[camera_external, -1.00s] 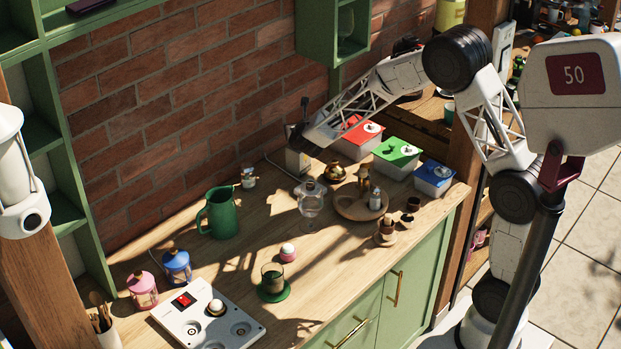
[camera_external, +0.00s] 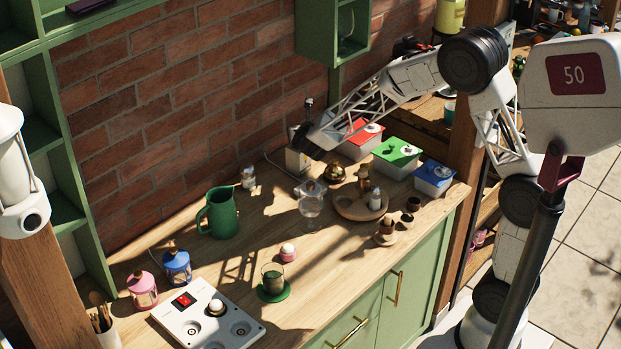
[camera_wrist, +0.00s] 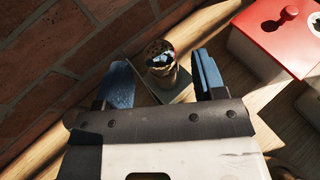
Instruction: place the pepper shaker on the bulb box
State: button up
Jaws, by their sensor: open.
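The pepper shaker (camera_wrist: 160,58) has a rounded metal top and stands between my fingers in the wrist view, with a gap on each side. My gripper (camera_wrist: 162,82) is open. Under the shaker is a pale grey-green surface (camera_wrist: 182,92), which looks like the top of the bulb box; the contact is partly hidden. In the external view the white bulb box (camera_external: 296,161) stands by the brick wall, and my gripper (camera_external: 304,142) is just above it. I cannot make out the shaker clearly there.
A red-lidded box (camera_wrist: 275,35) is close on the right in the wrist view. Green-lidded (camera_external: 397,152) and blue-lidded (camera_external: 433,178) boxes stand beyond. A glass vessel (camera_external: 311,205) and a round board (camera_external: 348,208) stand in front. The brick wall (camera_wrist: 40,60) is close.

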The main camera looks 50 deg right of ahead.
jog(key=v, duration=0.7)
dwell(0.5)
jog(key=s+d+r+m+g, duration=0.25)
jog(key=s+m, duration=0.25)
jog(key=s, duration=0.3)
jog(key=s+d+r+m+g, duration=0.2)
jog(key=s+r+m, duration=0.1)
jog(key=s+m, duration=0.35)
jog(key=s+d+r+m+g, duration=0.2)
jog(key=s+m, duration=0.3)
jog(key=s, duration=0.4)
jog(key=s+a+m+y, duration=0.2)
jog(key=s+m, duration=0.2)
jog(key=s, duration=0.3)
jog(key=s+a+m+g+y, duration=0.1)
jog(key=s+a+m+y, duration=0.2)
jog(key=s, duration=0.5)
jog(key=s+a+m+g+y, duration=0.1)
jog(key=s+a+m+y, duration=0.1)
jog(key=s+m, duration=0.4)
jog(key=shift+s+a, duration=0.45)
jog(key=shift+s, duration=0.55)
